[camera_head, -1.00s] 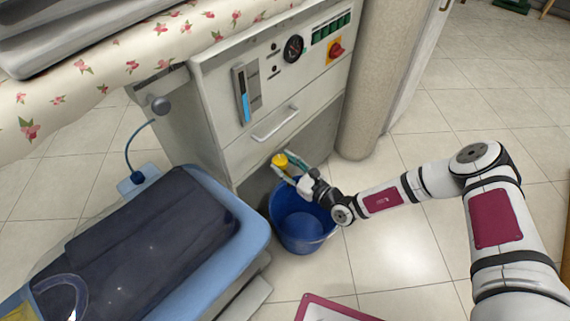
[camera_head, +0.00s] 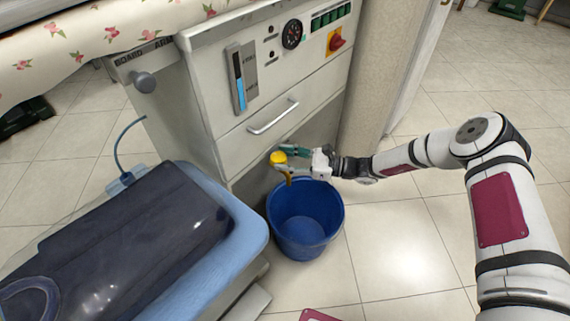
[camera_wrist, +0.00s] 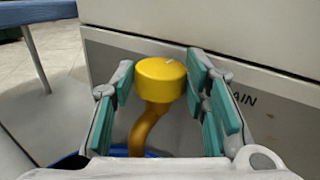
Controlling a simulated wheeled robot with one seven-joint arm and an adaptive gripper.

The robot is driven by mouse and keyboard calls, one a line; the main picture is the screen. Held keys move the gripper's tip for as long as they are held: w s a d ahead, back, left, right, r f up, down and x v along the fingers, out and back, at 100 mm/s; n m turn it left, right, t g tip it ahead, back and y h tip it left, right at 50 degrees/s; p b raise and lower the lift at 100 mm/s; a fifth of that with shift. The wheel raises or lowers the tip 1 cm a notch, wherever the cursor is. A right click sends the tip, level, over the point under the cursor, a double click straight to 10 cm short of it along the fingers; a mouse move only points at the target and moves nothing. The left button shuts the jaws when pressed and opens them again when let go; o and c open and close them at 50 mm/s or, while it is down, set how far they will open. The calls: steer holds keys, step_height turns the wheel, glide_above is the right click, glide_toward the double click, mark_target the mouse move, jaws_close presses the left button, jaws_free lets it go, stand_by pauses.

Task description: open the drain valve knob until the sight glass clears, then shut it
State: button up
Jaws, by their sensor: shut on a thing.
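The drain valve knob is a yellow round cap (camera_head: 278,158) low on the front of the grey cabinet, below the drawer handle. In the wrist view the knob (camera_wrist: 161,80) sits on a curved yellow pipe (camera_wrist: 143,130), next to partly hidden lettering ending in "AIN". My gripper (camera_head: 287,158) is shut on the knob, with green-padded fingers on both sides of it in the wrist view (camera_wrist: 163,78). The sight glass (camera_head: 239,80) is a vertical tube on the panel; its lower part is blue and its upper part dark.
A blue bucket (camera_head: 326,219) stands on the floor under the valve. A blue-edged board with dark cloth (camera_head: 130,235) is at lower left. A drawer handle (camera_head: 273,117) sticks out above the knob. Tiled floor (camera_head: 400,245) is clear at the right.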

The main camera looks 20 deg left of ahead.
steer(key=shift+w+n+g, duration=0.25)
steer(key=shift+n+g, duration=0.35)
steer(key=shift+g, duration=0.1)
steer(key=o, duration=1.1)
steer(key=v, duration=1.2)
steer(key=shift+r, duration=0.2)
steer(key=shift+r, duration=0.1)
